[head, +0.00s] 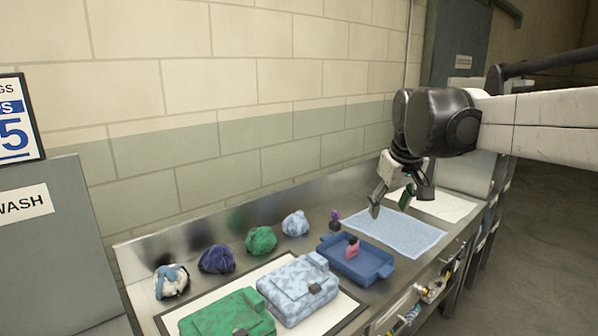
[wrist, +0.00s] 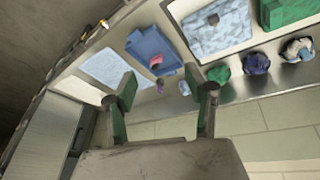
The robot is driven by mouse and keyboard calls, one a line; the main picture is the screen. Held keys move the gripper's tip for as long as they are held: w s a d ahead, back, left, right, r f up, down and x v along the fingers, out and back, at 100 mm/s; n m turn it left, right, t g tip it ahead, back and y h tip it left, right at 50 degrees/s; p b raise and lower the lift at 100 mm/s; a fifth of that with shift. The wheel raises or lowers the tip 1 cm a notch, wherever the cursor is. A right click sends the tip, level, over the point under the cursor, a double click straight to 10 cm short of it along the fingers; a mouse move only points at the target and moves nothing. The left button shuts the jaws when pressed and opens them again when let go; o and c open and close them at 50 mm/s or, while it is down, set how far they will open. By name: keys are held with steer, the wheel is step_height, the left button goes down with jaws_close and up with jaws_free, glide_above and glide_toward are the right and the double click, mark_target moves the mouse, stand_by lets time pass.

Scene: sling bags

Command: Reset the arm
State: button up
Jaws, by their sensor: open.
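My gripper (head: 390,205) hangs over the light blue mat at the right part of the steel counter, with its fingers apart and nothing between them. In the wrist view my gripper (wrist: 166,100) also shows two spread green-sided fingers with no object held. My arm reaches in from the right edge of the head view. The counter lies below the gripper, and the fingers look clear of it.
A blue tray (head: 375,268) holds a small pink item (head: 352,247). Two sling bags, light blue (head: 298,290) and green (head: 225,318), lie on a white board. Several crumpled bundles line the wall, including a green one (head: 261,240). A light blue mat (head: 405,238) is bare.

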steer(key=s+f+m+t+b, duration=0.1)
steer(key=s+f, duration=0.6)
steer(key=s, duration=0.6)
steer(key=s+f+m+t, duration=0.1)
steer(key=s+f+m, duration=0.1)
steer(key=s+f, duration=0.5)
steer(key=s, duration=0.5)
steer(key=shift+s+f+t+b, duration=0.15)
steer(key=shift+s+t+b, duration=0.2)
steer(key=shift+t+b, duration=0.05)
steer(key=shift+c, duration=0.4)
